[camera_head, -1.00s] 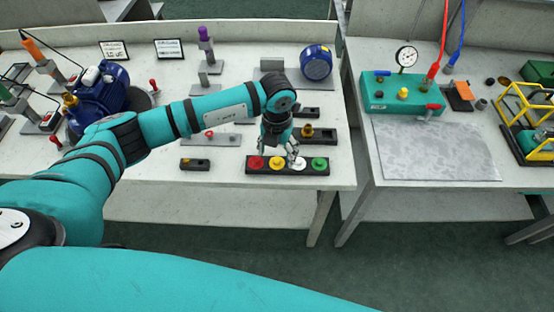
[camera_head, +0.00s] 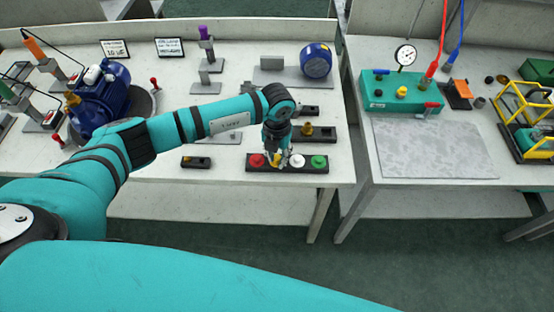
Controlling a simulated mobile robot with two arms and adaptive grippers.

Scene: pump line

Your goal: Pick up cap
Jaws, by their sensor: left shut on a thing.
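A dark tray (camera_head: 289,171) near the front edge of the left table holds a row of coloured caps: a red cap (camera_head: 257,160), a white cap (camera_head: 298,160) and a green cap (camera_head: 319,162). My left gripper (camera_head: 277,161) points down over the tray between the red and white caps. It is shut on the yellow cap (camera_head: 273,158), which is mostly hidden by the fingers. I cannot tell whether the yellow cap is clear of the tray. My right gripper is not in view.
Close behind the tray are dark holders, one with a brass fitting (camera_head: 307,130). A small dark block (camera_head: 196,162) lies to the left. A blue pump (camera_head: 100,98) stands further left. The right table has a teal gauge box (camera_head: 402,94) and a clear grey mat (camera_head: 435,149).

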